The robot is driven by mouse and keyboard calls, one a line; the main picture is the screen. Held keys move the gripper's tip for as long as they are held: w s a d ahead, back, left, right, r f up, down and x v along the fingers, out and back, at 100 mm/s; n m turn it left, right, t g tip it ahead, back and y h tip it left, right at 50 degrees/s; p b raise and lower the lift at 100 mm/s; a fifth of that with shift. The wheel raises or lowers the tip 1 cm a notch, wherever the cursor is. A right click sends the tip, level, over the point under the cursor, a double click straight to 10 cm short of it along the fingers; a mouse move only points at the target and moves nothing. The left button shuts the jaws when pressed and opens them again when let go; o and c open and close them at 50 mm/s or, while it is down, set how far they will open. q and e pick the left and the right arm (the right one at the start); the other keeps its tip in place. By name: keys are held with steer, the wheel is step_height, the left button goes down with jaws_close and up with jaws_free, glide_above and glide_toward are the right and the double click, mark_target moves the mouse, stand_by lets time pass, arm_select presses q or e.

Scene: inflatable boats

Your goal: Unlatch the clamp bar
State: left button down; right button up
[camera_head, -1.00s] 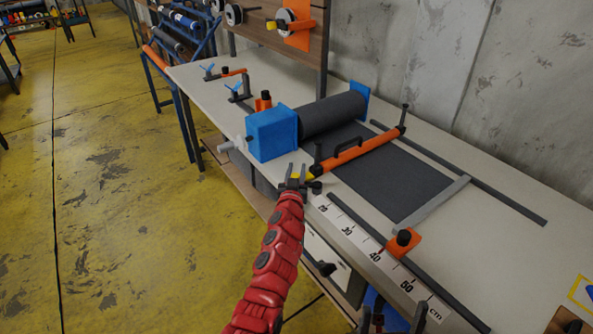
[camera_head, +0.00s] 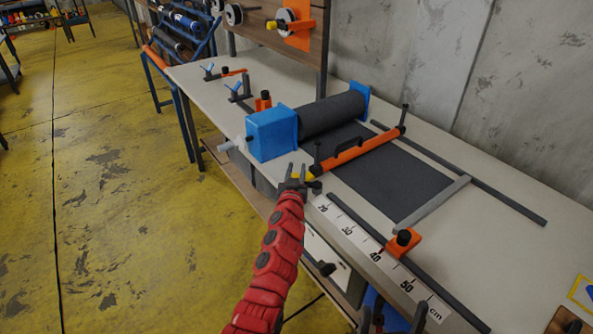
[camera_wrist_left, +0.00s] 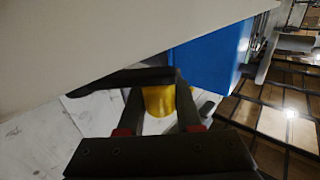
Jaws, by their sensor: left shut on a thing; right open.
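The clamp bar (camera_head: 370,143) is an orange bar with a black handle, lying across the dark fabric sheet (camera_head: 390,178) on the bench. A dark upright post stands at each end. Its near end carries a yellow piece (camera_head: 301,176). My left gripper (camera_head: 299,174) is shut on this yellow piece, which also shows between the fingers in the left wrist view (camera_wrist_left: 158,100). The fingers partly hide it. Whether the latch is released cannot be told.
A blue roller housing (camera_head: 271,134) with a dark fabric roll (camera_head: 331,114) stands behind my left gripper. Dark rails and a centimetre scale (camera_head: 378,257) run along the bench (camera_head: 500,265). An orange stop (camera_head: 403,241) sits on the near rail. The bench's right part is mostly clear.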

mark_target(293, 175)
arm_select(q)
steer(key=shift+s+a+f+n+g+y+b, duration=0.15)
steer(key=shift+s+n+y+b, duration=0.65)
steer(key=shift+b, duration=3.05)
steer(key=shift+s+a+n+g+y+b, duration=0.15)
steer(key=shift+n+y+b, duration=1.25)
steer(key=shift+b, duration=2.4)
steer(key=shift+s+a+f+n+g+y+b, duration=0.15)
steer(key=shift+s+n+y+b, duration=0.35)
steer(key=shift+y+b, duration=2.35)
steer(key=b, duration=0.1)
steer(key=h+b, duration=0.1)
steer(key=shift+s+r+g+h+b, duration=0.2)
steer(key=shift+g+h+b, duration=0.05)
steer(key=shift+b, duration=0.15)
steer(key=shift+r, duration=0.1)
steer(key=c, duration=0.6)
jaws_free()
steer(key=shift+a, duration=0.1)
